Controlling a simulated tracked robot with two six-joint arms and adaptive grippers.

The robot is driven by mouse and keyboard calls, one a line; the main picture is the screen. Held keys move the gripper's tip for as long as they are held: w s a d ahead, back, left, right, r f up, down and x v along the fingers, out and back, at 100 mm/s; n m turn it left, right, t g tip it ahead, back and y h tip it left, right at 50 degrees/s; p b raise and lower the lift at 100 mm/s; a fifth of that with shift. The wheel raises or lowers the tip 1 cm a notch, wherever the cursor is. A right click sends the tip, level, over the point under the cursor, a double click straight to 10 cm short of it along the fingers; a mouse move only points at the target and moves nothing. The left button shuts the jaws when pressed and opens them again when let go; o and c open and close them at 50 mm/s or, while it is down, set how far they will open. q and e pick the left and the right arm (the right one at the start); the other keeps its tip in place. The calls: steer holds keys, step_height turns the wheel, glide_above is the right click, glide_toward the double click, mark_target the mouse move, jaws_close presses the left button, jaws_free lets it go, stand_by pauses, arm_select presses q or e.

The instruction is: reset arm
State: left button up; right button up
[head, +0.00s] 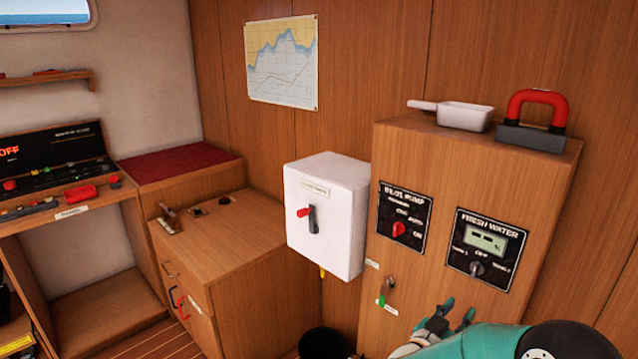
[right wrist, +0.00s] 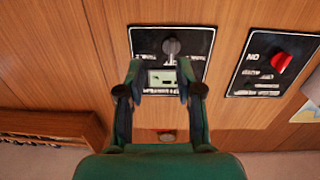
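My right gripper (head: 453,316) shows at the bottom of the head view, in front of the wooden cabinet and below the fresh water panel (head: 487,250). Its two fingers are apart with nothing between them. In the right wrist view, the open right gripper (right wrist: 160,72) points toward the fresh water panel (right wrist: 143,42), which appears upside down with its dark knob (right wrist: 171,46) just beyond the fingertips. The fingers look clear of the knob and panel. My left gripper is not seen in either view.
The wooden cabinet (head: 400,160) carries a bilge pump panel (head: 404,222) with a red knob, a white pan (head: 465,116) and a red-handled block (head: 533,120) on top. A white switch box (head: 330,240) hangs left of it. A black bin (head: 323,343) stands below.

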steer(key=s+a+f+n+g+y, duration=0.1)
steer(key=s+a+f+n+y, duration=0.15)
steer(key=f, duration=0.65)
steer(key=s+a+f+n+y, duration=0.2)
steer(key=s+f+y, duration=0.15)
steer(key=f, duration=0.45)
steer(key=s+a+f+n+g+y, duration=0.15)
steer(key=f+y, duration=0.25)
steer(key=f, duration=0.5)
steer(key=s+a+f+n+g+y, duration=0.1)
steer(key=s+a+f+g+y, duration=0.2)
steer(key=s+a, duration=0.4)
steer(key=s+a+f+n+g+y, duration=0.1)
steer(key=s+a+f+g+y, duration=0.3)
steer(key=s, duration=0.9)
steer(key=a, duration=0.3)
steer(key=shift+s+a+g+y, duration=0.3)
steer(key=shift+s+g+y, duration=0.05)
steer(key=shift+y, duration=0.05)
steer(key=shift+d, duration=0.1)
